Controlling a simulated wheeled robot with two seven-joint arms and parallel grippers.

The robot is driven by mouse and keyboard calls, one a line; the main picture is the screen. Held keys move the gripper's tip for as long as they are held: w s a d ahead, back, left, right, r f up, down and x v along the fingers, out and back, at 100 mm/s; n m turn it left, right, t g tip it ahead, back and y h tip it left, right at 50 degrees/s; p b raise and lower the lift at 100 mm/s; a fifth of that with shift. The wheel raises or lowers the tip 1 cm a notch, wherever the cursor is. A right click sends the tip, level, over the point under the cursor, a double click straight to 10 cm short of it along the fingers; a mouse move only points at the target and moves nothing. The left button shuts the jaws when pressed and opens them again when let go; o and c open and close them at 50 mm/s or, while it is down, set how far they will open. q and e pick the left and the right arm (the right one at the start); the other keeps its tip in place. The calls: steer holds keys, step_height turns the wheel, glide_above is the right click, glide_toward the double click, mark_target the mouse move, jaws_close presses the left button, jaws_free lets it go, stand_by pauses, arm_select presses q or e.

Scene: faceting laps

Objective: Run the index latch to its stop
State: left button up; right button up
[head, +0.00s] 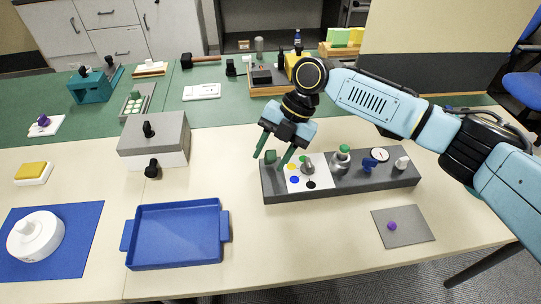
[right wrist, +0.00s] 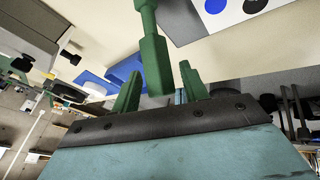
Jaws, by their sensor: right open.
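A long dark grey panel (head: 345,180) stands on the cream table. A small green block (head: 270,156), which looks like the index latch's handle, is at its left end. My right gripper (head: 272,162) points down over that end, open, with a green finger on either side of the block. In the right wrist view a green stem with a thicker block (right wrist: 155,65) shows between the spread fingers (right wrist: 160,88). I cannot tell whether either finger touches it. The latch's track and stop cannot be made out. My left gripper is not in view.
Beside the block, the panel bears a white plate (head: 293,184) with coloured dots, a green-topped knob (head: 341,158), a dial (head: 379,155) and a white knob (head: 402,162). A blue tray (head: 177,205) and a grey plate (head: 420,233) lie nearer. Table around the grey plate is clear.

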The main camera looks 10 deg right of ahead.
steer(key=shift+a+f, duration=0.2)
steer(key=shift+f, duration=0.2)
steer(key=shift+s, duration=0.1)
jaws_close()
steer(key=shift+s+f+t+p, duration=0.55)
steer(key=shift+s+t, duration=0.1)
steer(key=shift+t, duration=0.25)
steer(key=shift+s+f+n+t, duration=0.35)
steer(key=shift+s+n+t, duration=0.05)
steer(key=shift+t, duration=0.2)
steer(key=shift+s+f+t+p, duration=0.45)
steer(key=shift+f+t, duration=0.25)
steer(key=shift+t, duration=0.2)
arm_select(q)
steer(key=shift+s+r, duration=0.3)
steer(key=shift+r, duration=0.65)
arm_select(e)
steer(key=shift+s+f+n+t, duration=0.2)
steer(key=shift+f+n+t, duration=0.2)
steer(key=shift+f+t, duration=0.4)
steer(key=shift+r, duration=0.1)
